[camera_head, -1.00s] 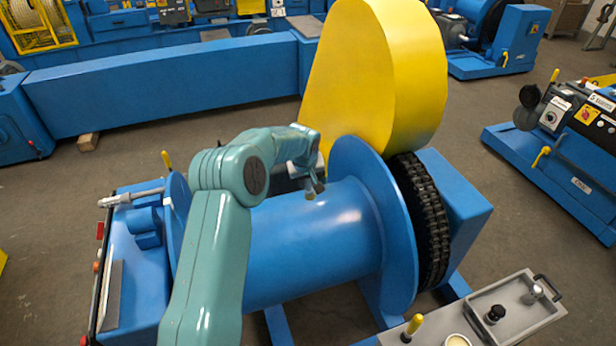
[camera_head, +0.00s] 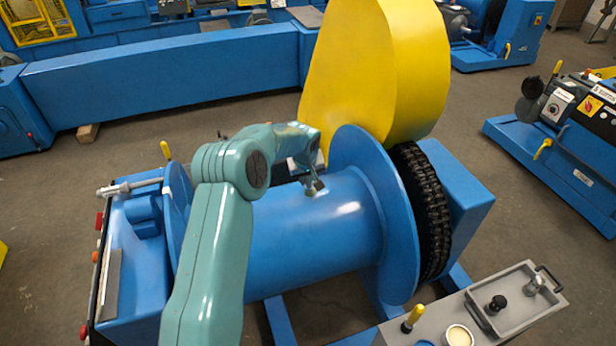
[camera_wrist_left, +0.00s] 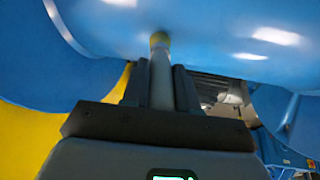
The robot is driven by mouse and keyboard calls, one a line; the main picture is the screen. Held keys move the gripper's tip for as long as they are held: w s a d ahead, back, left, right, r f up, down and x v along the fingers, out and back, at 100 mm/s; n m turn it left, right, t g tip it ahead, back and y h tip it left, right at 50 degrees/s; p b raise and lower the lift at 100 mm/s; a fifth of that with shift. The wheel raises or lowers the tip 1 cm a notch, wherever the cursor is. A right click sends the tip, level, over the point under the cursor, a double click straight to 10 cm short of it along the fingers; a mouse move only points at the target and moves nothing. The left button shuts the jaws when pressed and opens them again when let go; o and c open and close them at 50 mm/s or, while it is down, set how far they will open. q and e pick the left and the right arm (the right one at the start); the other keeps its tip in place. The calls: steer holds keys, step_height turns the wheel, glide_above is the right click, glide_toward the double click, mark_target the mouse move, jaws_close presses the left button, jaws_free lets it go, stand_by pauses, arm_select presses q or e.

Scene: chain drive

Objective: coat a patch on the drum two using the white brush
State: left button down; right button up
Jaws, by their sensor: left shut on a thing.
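The blue drum (camera_head: 310,240) lies on its side, with a large round flange (camera_head: 355,150) at its right end. I see no label on it that says which drum it is. My left gripper (camera_head: 312,182) is over the top of the drum near that flange. No coated patch can be made out. My right gripper is not in view.
A tall yellow guard (camera_head: 385,70) stands behind the flange, close to my left gripper. A black chain (camera_head: 425,210) runs beside the flange. A grey tray (camera_head: 515,325) with a black knob, a round pot (camera_head: 458,335) and a yellow-handled item (camera_head: 413,316) is at the lower right.

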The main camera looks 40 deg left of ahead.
arm_select(q)
steer(key=shift+f+b, duration=0.55)
steer(key=shift+f, duration=0.1)
steer(key=shift+s+a+b, duration=0.3)
steer(key=shift+s+b, duration=0.1)
steer(key=shift+s, duration=0.05)
steer(key=shift+s+a+b, duration=2.35)
steer(key=shift+s+a, duration=0.65)
steer(key=shift+s, duration=3)
steer(key=shift+w+d, duration=1.1)
steer(key=shift+w, duration=1.05)
steer(key=shift+w+d, duration=1.1)
steer(key=shift+w, duration=1.05)
steer(key=shift+w+d, duration=1.1)
steer(key=shift+w, duration=1.05)
